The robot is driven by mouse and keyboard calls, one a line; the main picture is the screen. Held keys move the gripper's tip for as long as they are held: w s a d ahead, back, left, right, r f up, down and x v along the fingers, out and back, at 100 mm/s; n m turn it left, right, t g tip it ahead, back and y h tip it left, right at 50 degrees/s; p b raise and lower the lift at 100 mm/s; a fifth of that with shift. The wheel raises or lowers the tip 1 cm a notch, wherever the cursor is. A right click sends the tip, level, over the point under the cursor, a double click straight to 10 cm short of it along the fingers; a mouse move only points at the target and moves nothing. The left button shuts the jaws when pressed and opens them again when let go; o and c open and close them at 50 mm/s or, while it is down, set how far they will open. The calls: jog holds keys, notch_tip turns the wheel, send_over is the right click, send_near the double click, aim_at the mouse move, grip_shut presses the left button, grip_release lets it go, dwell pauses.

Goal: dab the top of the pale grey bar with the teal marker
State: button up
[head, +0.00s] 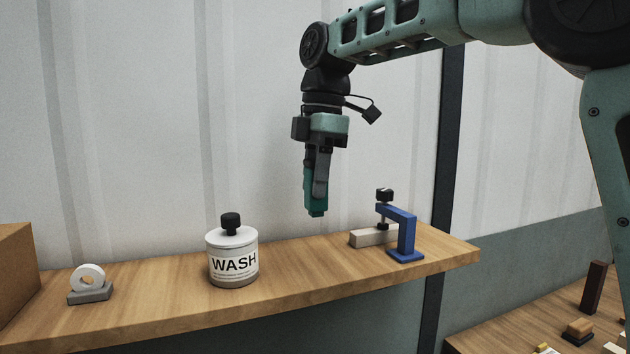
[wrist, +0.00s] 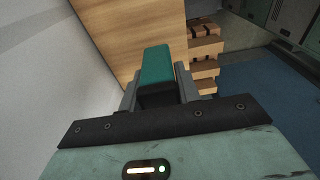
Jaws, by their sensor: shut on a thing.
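My gripper (head: 319,172) is shut on the teal marker (head: 315,203), a blocky teal piece pointing down. It is high above the shelf, between the white bottle and the clamp, apart from everything. In the wrist view the teal marker (wrist: 157,66) sticks out between the fingers of my gripper (wrist: 160,92). The pale grey bar (head: 366,238) lies on the shelf, to the right of and below the marker. A blue clamp (head: 404,232) with a black knob stands over its right part and hides some of it. The bar's left part is uncovered.
A white WASH bottle (head: 233,258) with a black cap stands left on the wooden shelf (head: 305,263). Further left are a white ring on a grey block (head: 90,293) and a cardboard box (head: 14,270). The wall is close behind. A lower bench (head: 530,325) holds small blocks.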

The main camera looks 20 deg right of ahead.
jog(key=w+d+m+t+p, duration=0.1)
jog(key=w+d+m+p, duration=0.25)
jog(key=d+m, duration=0.2)
jog(key=w+d+m+p, duration=0.3)
jog(key=d+m+p, duration=0.15)
jog(key=d, duration=0.25)
jog(key=shift+n, duration=0.5)
jog(key=f+b, duration=0.2)
jog(key=f, duration=0.1)
jog(key=f+b, duration=0.3)
jog(key=shift+s+d, duration=0.1)
jog(key=shift+s, duration=0.1)
jog(key=shift+f, duration=0.6)
dwell(1.3)
notch_tip(320, 180, up, 7)
jog(key=p, duration=0.6)
dwell(0.9)
